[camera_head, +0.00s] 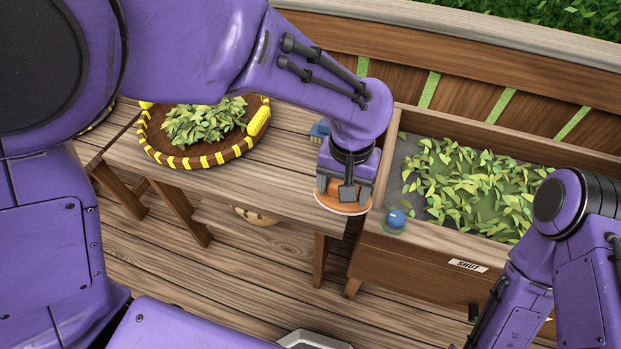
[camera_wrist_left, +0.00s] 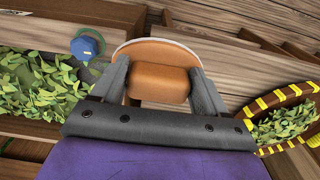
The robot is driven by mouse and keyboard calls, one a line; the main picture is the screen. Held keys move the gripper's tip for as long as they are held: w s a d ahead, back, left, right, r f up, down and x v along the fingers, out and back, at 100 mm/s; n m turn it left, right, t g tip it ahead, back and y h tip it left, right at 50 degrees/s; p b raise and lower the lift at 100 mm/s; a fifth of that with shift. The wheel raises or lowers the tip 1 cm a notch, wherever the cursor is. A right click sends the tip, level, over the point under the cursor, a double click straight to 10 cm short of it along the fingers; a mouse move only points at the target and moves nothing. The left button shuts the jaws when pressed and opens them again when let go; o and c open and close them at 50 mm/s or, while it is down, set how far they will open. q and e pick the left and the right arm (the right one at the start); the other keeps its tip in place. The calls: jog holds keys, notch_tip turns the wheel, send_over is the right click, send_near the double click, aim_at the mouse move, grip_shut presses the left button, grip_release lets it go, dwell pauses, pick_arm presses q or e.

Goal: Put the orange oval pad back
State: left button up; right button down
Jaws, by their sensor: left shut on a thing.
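The orange oval pad (camera_head: 343,206) is at the right end of the wooden table, just left of the leaf-filled wooden box. My left gripper (camera_head: 347,186) points down over it, shut on its block-like orange grip. In the left wrist view the pad (camera_wrist_left: 158,86) sits between the two grey fingers (camera_wrist_left: 160,88), with a pale-edged oval base beyond the grip. I cannot tell whether its underside touches the table. My right arm shows at the right, but its gripper is out of view.
A round basket (camera_head: 147,140) with yellow bindings holds leaves on the table's left. A blue brush-like thing (camera_head: 319,131) lies behind my left gripper. The wooden box (camera_head: 420,262), labelled SHUT, has a blue knob (camera_head: 396,218) on its near left corner. Bare tabletop (camera_head: 265,180) lies between basket and gripper.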

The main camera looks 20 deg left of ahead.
pick_arm(q)
jog(key=w+a+f+p, duration=0.1)
jog(key=w+a+f, duration=0.8)
jog(key=a, duration=0.1)
jog(key=shift+w+f, duration=0.35)
jog(key=shift+f, duration=0.05)
notch_tip(320, 180, down, 3)
jog(key=p, duration=0.2)
jog(key=shift+w+a+r+p, duration=0.1)
jog(key=shift+w+a+p, duration=0.05)
jog(key=shift+p, duration=0.25)
jog(key=shift+f, duration=0.3)
jog(key=o, duration=1.7)
jog(key=shift+f+b, duration=0.1)
jog(key=shift+b, duration=0.35)
jog(key=shift+f+b, duration=0.25)
jog(key=shift+b, duration=0.4)
jog(key=r, duration=1.1)
jog(key=shift+s+a+r+b, duration=0.1)
jog(key=shift+s+a+b, duration=0.1)
jog(key=shift+b, duration=0.15)
